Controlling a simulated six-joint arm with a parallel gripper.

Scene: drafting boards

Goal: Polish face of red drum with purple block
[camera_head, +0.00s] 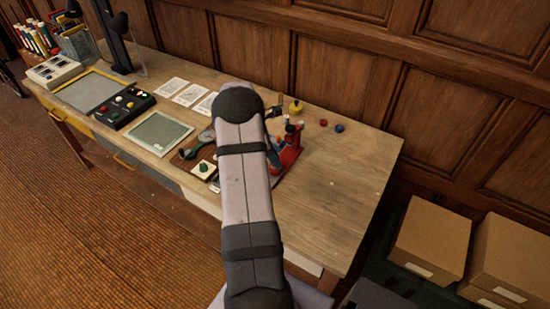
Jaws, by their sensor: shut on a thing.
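A red device (290,151) with dark blue-grey parts stands on the wooden table, just right of my arm. It may hold the red drum, but no drum face can be made out. My arm (243,180) rises through the middle of the view and covers the device's left side. I cannot see my gripper, which seems hidden behind the arm. I cannot pick out the purple block, nor tell whether it touches the drum.
A yellow object (296,107) and small red (323,122) and blue (339,128) knobs lie behind the device. Left are a green mat (160,133), white cards (189,94) and a black button panel (125,107). The table's right end (340,190) is clear.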

